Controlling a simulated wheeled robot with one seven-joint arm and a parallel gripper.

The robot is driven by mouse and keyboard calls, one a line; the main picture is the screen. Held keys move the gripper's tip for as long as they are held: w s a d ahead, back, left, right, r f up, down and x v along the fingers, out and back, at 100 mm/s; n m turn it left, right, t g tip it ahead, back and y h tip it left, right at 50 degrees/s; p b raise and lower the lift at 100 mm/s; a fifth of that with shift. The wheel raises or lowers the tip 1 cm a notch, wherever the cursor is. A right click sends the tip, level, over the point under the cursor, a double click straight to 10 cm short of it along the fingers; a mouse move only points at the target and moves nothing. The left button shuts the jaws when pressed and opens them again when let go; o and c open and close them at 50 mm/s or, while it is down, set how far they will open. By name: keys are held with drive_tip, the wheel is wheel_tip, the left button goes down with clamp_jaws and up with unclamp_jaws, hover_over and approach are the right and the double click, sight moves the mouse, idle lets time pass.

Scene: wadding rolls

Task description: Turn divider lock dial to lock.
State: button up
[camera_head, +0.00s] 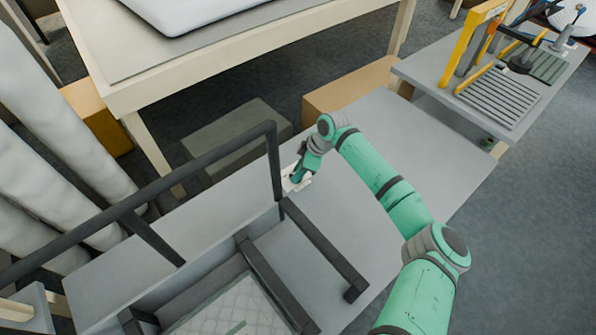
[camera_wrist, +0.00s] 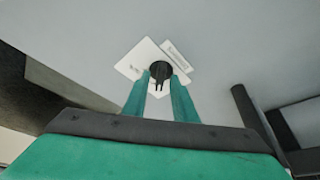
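The divider lock dial (camera_wrist: 160,69) is a dark round knob with a narrow grip, on a white plate (camera_wrist: 136,68) fixed to a grey surface. A small label with print too small to read sits at its upper right. My gripper (camera_wrist: 161,77) has its two teal fingers apart, one on each side of the dial, with the tips close to its edge. Whether they touch it I cannot tell. In the head view my gripper (camera_head: 297,180) reaches down to the white plate on the grey bench, and the dial is hidden.
A dark bar frame (camera_head: 275,160) rises just left of my gripper. More dark bars (camera_head: 325,245) lie in front, around a grey tray with a quilted sheet (camera_head: 225,312). White rolls (camera_head: 65,130) stand at left. The bench (camera_head: 400,130) is clear behind and right of my arm.

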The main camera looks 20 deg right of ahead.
clamp_jaws()
drive_tip(key=m+t+h, duration=0.1)
drive_tip(key=m, duration=0.5)
drive_tip(key=shift+s+a+r+m+t+h, duration=0.1)
drive_tip(key=shift+s+a+m+t+h, duration=0.1)
drive_tip(key=shift+m+t+h, duration=0.15)
drive_tip(key=m+h, duration=0.1)
drive_tip(key=m, duration=0.1)
drive_tip(key=m+h, duration=0.1)
drive_tip(key=m, duration=0.2)
drive_tip(key=shift+a+t, duration=0.2)
drive_tip(key=shift+t, duration=0.15)
drive_tip(key=shift+m+h, duration=0.75)
drive_tip(key=shift+m, duration=1.3)
